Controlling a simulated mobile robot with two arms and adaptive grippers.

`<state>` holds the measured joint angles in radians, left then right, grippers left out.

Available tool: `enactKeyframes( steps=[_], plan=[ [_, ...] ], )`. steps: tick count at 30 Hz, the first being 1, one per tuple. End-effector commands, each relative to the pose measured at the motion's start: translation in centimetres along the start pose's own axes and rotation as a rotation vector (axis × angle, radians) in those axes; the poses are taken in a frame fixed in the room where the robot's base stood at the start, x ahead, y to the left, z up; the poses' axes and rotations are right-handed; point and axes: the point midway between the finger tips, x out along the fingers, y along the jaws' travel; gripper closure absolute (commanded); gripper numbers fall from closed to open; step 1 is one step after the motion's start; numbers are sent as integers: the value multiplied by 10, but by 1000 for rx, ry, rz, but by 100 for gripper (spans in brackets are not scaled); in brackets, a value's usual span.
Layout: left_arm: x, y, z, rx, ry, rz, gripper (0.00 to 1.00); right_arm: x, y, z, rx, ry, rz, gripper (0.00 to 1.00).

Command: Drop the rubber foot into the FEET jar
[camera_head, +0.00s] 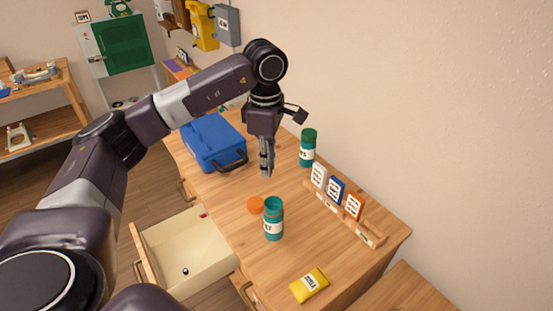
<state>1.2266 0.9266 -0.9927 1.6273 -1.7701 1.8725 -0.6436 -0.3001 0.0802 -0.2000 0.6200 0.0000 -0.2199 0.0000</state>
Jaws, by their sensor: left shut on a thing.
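My left gripper (266,170) points down over the wooden desk, behind the open jar and beside the blue case. Its fingers are close together on something too small to make out; a bit of blue shows beside them. A teal jar (273,226) with a white label, only partly readable, stands upright and open on the desk. An orange lid (255,205) lies next to it. A small dark piece (185,271) lies in the open drawer (192,248); I cannot tell if it is a rubber foot. My right gripper is not in view.
A blue case (213,143) stands at the desk's left. A second teal jar (308,148) with a green lid stands by the wall. A wooden rack (350,224) holds labelled cards. A yellow packet (310,285) lies at the front. The desk between jar and packet is clear.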

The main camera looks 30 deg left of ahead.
Motion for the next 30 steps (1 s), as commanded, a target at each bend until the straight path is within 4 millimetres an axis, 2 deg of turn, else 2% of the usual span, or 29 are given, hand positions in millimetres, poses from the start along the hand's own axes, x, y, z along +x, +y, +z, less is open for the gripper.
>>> enactKeyframes(
  steps=[12,16,23,24,30],
  plan=[
    [49,0,0,2,1,0,94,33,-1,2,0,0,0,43],
    [55,-1,0,2,1,0,94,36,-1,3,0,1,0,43],
    [55,-1,0,3,0,1,94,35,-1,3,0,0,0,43],
    [55,-1,0,3,0,0,85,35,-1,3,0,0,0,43],
    [54,-1,0,3,0,0,65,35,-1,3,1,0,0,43]
  ],
)
